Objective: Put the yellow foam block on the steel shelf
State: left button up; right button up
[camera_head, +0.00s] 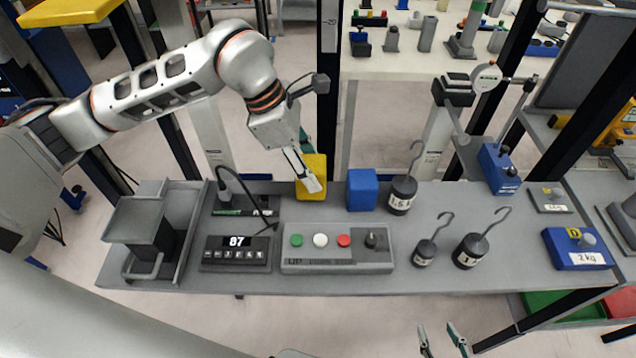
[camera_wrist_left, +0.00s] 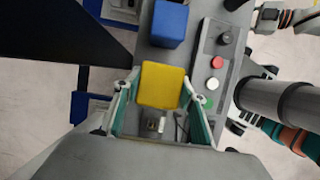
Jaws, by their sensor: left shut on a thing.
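The yellow foam block (camera_head: 314,163) is at the back edge of a long grey shelf-like bench (camera_head: 440,281), left of a blue block (camera_head: 362,189). My left gripper (camera_head: 308,178) reaches down from above and is shut on the yellow block. In the left wrist view the yellow block (camera_wrist_left: 161,86) sits between the two fingers of my left gripper (camera_wrist_left: 160,80). I cannot tell whether the block touches the surface below. My right gripper (camera_head: 442,338) shows at the bottom edge with its fingertips apart and nothing visible between them. I cannot tell for certain which surface is the steel shelf.
A button box (camera_head: 337,262), a display box (camera_head: 236,254) and a grey stand (camera_head: 150,225) occupy the bench's left and middle. Hooked weights (camera_head: 470,251) and a blue 2 kg block (camera_head: 577,249) stand to the right. Black posts (camera_head: 328,90) rise behind. Bare bench shows between the weights and the 2 kg block.

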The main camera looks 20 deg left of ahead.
pick_arm(q)
jog(key=shift+f, duration=2.1)
jog(key=shift+f, duration=0.15)
jog(key=o, duration=1.1)
jog(key=v, duration=0.7)
jog(key=shift+a+r, duration=0.15)
jog(key=shift+r, duration=0.25)
